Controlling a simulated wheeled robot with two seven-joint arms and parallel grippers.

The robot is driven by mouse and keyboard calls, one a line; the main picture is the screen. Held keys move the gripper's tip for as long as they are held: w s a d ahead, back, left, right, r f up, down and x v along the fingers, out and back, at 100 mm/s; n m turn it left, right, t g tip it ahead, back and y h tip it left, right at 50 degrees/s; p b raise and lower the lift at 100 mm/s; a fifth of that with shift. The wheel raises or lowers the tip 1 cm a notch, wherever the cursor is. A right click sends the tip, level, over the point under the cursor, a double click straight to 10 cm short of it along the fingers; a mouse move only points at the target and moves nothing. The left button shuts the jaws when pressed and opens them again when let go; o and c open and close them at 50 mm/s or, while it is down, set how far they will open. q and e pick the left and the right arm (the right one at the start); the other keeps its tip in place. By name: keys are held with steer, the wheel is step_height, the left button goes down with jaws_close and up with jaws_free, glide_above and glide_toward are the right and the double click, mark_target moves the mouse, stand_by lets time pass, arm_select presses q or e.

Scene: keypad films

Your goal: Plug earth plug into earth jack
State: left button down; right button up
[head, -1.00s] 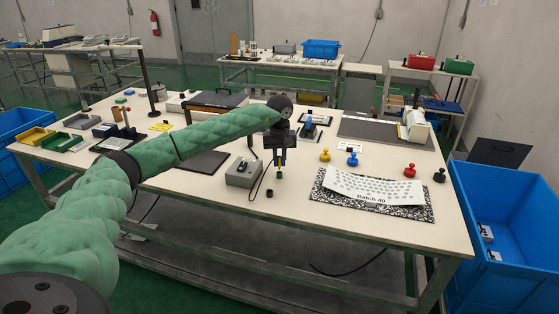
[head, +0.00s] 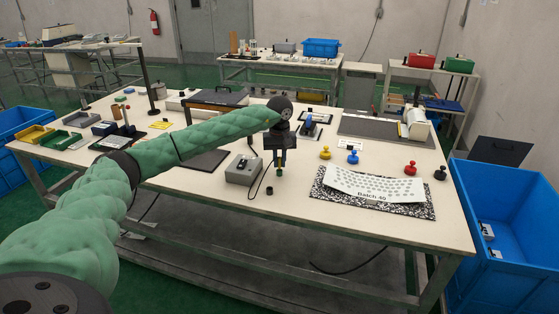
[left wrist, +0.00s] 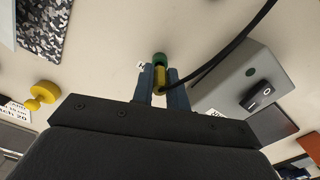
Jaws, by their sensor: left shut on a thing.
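My left gripper (head: 280,163) is shut on the earth plug (head: 280,172), above the front middle of the table. In the left wrist view the plug has a green end (left wrist: 160,58) and a yellow body, between the blue fingers of the gripper (left wrist: 160,72). A black cable runs from it past the grey switch box. A small dark round socket, which looks like the earth jack (head: 270,190), stands on the table just in front of the plug and a little left in the head view. The plug is apart from it. I cannot make out the jack in the wrist view. My right gripper is out of view.
The grey switch box (head: 243,171) stands just left of the plug. A white perforated sheet (head: 371,185) lies on a speckled mat to the right. Yellow (head: 325,153), blue (head: 352,158) and red (head: 410,168) knobs stand behind it. The table's front edge is close.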

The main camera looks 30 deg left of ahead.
mark_target(279, 158)
arm_select(q)
steer(key=shift+f+b, duration=0.4)
steer(key=shift+f, duration=0.3)
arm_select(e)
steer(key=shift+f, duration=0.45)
arm_select(q)
steer(key=c, duration=1.3)
jaws_free()
steer(key=shift+r, duration=0.45)
step_height(279, 158, up, 7)
steer(key=shift+f+b, duration=0.1)
steer(key=shift+b, duration=0.45)
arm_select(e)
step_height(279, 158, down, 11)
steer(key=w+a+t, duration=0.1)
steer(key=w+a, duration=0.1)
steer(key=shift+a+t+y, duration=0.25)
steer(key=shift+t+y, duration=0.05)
arm_select(q)
steer(key=shift+n, duration=0.3)
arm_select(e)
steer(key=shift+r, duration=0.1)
